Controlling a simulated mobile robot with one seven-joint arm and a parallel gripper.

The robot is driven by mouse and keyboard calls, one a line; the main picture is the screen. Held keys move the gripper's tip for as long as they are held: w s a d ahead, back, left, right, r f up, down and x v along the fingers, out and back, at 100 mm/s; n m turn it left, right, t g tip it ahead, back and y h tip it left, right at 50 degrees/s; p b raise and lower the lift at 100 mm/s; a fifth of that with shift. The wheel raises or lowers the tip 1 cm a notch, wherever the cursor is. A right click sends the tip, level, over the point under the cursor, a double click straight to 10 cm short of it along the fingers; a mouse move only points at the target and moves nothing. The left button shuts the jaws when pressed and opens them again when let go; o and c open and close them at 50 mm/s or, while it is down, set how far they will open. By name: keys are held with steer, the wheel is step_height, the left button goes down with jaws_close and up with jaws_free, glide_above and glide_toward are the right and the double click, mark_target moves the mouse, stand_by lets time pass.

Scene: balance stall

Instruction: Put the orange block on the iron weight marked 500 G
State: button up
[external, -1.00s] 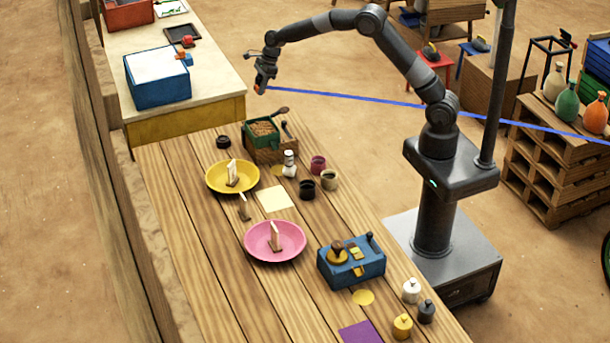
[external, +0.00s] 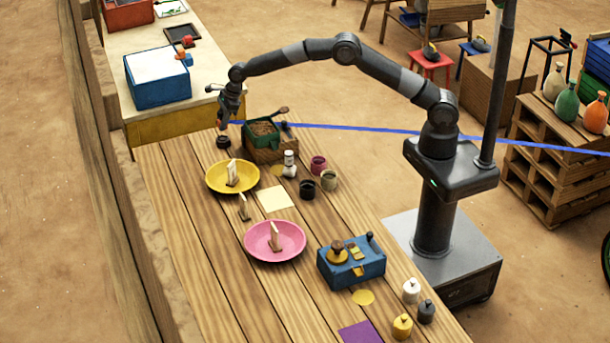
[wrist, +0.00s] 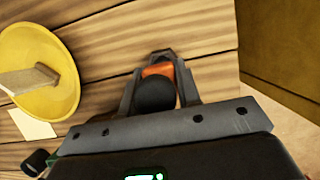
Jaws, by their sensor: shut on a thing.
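My gripper (external: 222,122) is shut on the orange block (wrist: 158,70), which shows between the fingertips (wrist: 160,62) in the wrist view. A dark round weight (external: 223,142) stands on the wooden table beyond the yellow pan, just below my gripper. In the wrist view a dark rounded shape (wrist: 153,95), likely this weight, shows between the fingers; whether the block touches it I cannot tell. No 500 G marking is readable.
The yellow pan (external: 212,187) and pink pan (external: 260,253) each hold a wooden piece. A paler table with a blue box (external: 160,90) lies behind. Small weights (external: 411,290) stand at the front right.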

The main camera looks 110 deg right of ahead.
mark_target(223, 138)
steer(key=shift+w+a+f, duration=0.1)
steer(key=shift+w+f, duration=0.05)
steer(key=shift+w, duration=0.05)
steer(key=shift+f, duration=1.95)
steer(key=shift+f, duration=0.15)
steer(key=o, duration=1)
